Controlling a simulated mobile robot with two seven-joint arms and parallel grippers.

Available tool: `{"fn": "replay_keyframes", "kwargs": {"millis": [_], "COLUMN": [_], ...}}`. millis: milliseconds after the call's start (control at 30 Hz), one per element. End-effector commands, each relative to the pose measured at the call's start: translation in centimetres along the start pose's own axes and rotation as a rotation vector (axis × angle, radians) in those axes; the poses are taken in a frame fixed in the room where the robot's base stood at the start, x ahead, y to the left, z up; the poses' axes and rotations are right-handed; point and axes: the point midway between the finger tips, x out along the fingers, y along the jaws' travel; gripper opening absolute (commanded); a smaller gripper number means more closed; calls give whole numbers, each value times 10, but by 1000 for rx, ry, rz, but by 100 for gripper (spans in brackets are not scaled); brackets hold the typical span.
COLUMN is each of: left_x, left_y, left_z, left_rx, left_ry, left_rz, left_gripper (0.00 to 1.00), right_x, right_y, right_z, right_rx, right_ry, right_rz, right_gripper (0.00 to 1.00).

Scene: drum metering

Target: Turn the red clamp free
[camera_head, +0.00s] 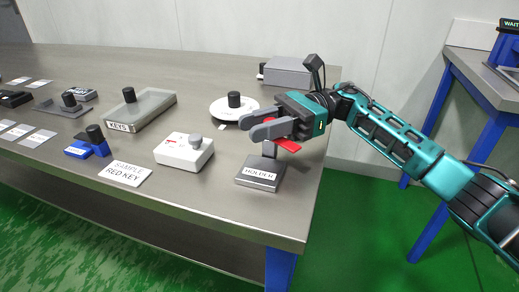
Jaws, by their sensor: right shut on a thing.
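A red flat piece, which looks like the red clamp (313,137), shows behind and under my right gripper (262,124) at the table's right end. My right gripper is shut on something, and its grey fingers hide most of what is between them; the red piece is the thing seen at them. Right below stands a grey holder (258,183) with a white label reading "HOLDER". I cannot tell whether the red piece touches the holder. My left gripper is out of view.
Left of the holder are a white box with a grey knob (184,152), a "SAMPLE RED KEY" card (125,174), a blue piece (79,150) and a "KEYS" case (141,110). Behind are a white disc with a black knob (222,110) and a grey box (288,71). The table's right edge is close.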

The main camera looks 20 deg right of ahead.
Motion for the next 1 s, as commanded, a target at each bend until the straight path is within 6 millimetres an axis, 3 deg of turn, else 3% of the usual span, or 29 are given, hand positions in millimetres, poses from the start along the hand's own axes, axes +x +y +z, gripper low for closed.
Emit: {"fn": "replay_keyframes", "kwargs": {"millis": [33,500,1000], "left_x": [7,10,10], "left_y": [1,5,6], "left_z": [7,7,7], "left_rx": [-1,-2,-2], "left_ry": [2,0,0], "left_rz": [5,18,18], "left_gripper": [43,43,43], "right_x": [0,-1,-2], "right_y": [-1,7,10], "right_z": [-6,1,1], "right_rx": [-3,1,-1], "right_ry": [-3,-2,-4], "right_rz": [45,389,493], "right_gripper": [1,1,1]}}
